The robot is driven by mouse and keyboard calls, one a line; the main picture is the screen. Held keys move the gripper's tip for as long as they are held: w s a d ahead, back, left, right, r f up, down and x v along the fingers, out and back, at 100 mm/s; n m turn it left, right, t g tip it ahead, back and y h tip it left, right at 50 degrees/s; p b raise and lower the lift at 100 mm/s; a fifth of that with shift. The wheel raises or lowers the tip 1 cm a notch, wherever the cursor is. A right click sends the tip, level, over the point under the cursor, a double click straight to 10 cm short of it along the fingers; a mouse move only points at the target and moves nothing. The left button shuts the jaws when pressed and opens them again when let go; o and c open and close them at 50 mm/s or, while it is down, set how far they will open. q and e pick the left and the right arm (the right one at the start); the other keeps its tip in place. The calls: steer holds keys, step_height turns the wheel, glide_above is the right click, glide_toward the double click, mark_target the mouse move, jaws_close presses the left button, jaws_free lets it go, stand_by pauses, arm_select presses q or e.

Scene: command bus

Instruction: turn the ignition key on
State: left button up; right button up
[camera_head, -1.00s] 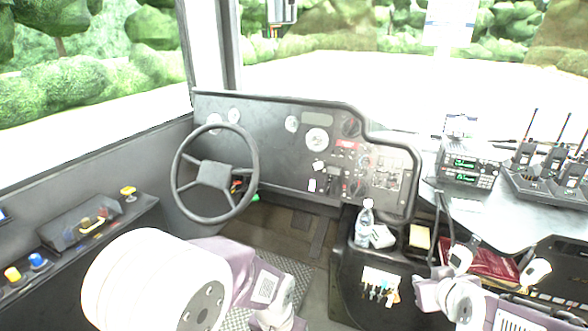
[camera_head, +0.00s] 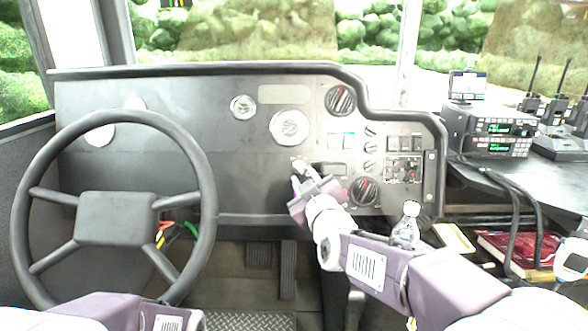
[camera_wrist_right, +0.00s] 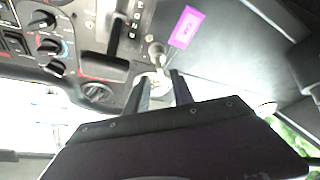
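The ignition key (camera_wrist_right: 155,50) is a small silver piece in the dark dashboard, with a purple tag (camera_wrist_right: 186,27) beside it in the right wrist view. In the head view the key (camera_head: 299,165) is small, just past my right gripper (camera_head: 304,178). My right gripper (camera_wrist_right: 160,74) points at the panel, its two dark fingers apart. The key lies just ahead of the fingertips, roughly in line with the gap. I cannot tell whether they touch it. Only a part of my left arm shows at the bottom left of the head view; its gripper is out of view.
The steering wheel (camera_head: 117,219) stands left of my right gripper. Dashboard knobs (camera_head: 364,190) and switches are close on its right. A radio (camera_head: 490,132) and a red book (camera_head: 520,247) are further right.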

mark_target(300, 169)
steer(key=p+x, duration=0.1)
steer(key=x, duration=0.4)
steer(key=shift+w+a, duration=0.2)
steer(key=shift+w, duration=0.4)
jaws_close()
steer(key=shift+f, duration=0.1)
stand_by(0.6)
